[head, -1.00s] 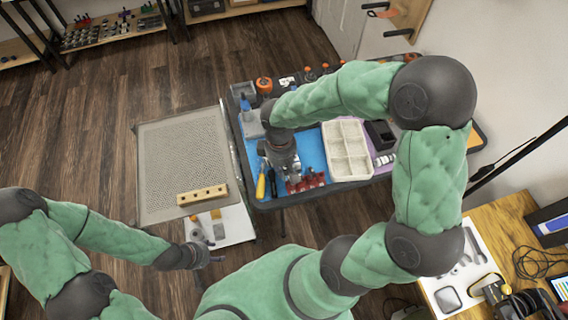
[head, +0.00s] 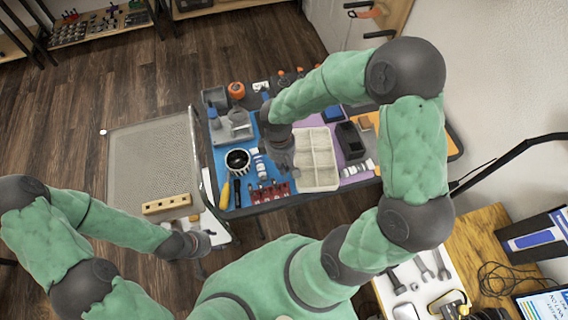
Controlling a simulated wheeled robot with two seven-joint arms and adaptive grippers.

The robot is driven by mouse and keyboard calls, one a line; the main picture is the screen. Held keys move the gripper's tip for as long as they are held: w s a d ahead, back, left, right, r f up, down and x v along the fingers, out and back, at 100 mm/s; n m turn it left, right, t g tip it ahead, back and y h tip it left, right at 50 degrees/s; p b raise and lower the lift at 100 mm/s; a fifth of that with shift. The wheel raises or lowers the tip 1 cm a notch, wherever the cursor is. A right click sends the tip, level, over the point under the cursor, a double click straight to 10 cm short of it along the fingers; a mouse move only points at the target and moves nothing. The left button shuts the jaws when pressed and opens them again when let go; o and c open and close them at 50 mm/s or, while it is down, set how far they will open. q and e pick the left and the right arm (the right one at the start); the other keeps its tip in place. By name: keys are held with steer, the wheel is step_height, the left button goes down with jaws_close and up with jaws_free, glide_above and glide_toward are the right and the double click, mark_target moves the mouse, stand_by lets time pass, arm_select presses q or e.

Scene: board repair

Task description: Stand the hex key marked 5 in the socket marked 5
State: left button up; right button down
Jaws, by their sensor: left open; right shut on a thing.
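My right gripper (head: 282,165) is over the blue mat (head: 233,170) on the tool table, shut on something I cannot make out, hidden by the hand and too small. Several red pieces (head: 268,194) with dark parts lie at the mat's front edge, just left of and below that gripper. A wooden block (head: 166,204) with a row of holes lies on the grey mesh surface (head: 150,160) at the left; its marks are too small to read. My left gripper (head: 203,243) is open in front of the table, below and right of the block. I cannot pick out the key marked 5.
A yellow screwdriver (head: 225,192) and a black-and-white round cup (head: 238,160) are on the mat. A cream divided tray (head: 318,160) stands right of my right gripper, with a black box (head: 350,140) beyond. Much of the mesh surface is clear.

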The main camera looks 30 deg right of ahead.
steer(key=shift+f+b, duration=2.4)
steer(key=shift+f, duration=0.85)
steer(key=shift+f+b, duration=1.6)
steer(key=shift+f, duration=0.45)
steer(key=c, duration=1)
jaws_free()
steer(key=shift+r, duration=0.15)
steer(key=shift+r+p, duration=2.9)
steer(key=shift+r, duration=0.5)
